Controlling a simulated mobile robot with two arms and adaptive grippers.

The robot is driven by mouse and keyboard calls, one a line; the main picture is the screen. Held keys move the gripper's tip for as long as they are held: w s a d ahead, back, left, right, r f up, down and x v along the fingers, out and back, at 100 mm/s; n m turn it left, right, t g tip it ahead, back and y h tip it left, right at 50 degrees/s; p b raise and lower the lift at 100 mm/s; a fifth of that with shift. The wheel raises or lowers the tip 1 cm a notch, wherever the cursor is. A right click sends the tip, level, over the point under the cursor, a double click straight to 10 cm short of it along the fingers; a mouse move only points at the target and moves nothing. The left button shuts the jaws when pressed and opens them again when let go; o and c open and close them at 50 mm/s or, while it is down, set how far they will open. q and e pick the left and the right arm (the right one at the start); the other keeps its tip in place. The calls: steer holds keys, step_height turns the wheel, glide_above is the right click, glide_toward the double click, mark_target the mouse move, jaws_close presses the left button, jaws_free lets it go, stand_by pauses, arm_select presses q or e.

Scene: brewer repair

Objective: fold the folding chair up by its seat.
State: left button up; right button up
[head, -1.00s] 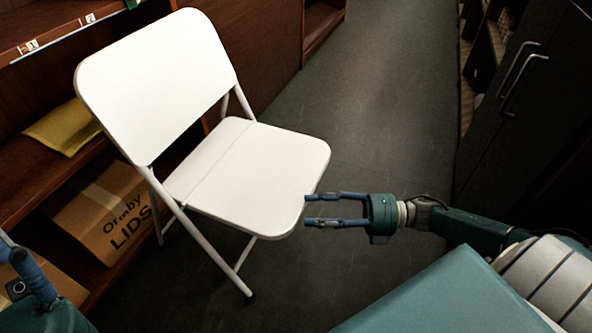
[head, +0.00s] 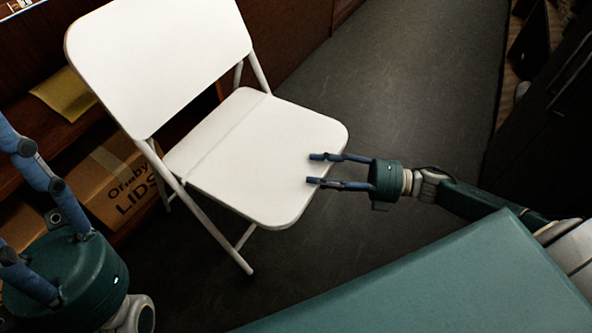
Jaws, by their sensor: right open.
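The white folding chair (head: 160,62) stands unfolded on the dark floor, its seat (head: 245,150) down and its backrest at the upper left. My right gripper (head: 309,169) is open and empty at the seat's front right edge. Its two fingertips overlap the seat's edge in the picture; I cannot tell whether they touch it or are above it. My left gripper (head: 14,200) is at the lower left, its fingers spread apart and their tips at the picture's edge. It is away from the chair.
A brown shelf with a yellow packet (head: 65,93) and a cardboard box marked LIDS (head: 120,190) stands behind and left of the chair. Dark cabinets (head: 560,110) stand at the right. Open floor (head: 410,90) runs between them.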

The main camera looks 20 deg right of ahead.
mark_target(295, 170)
steer(key=b+x, duration=0.1)
steer(key=x, duration=0.5)
jaws_close()
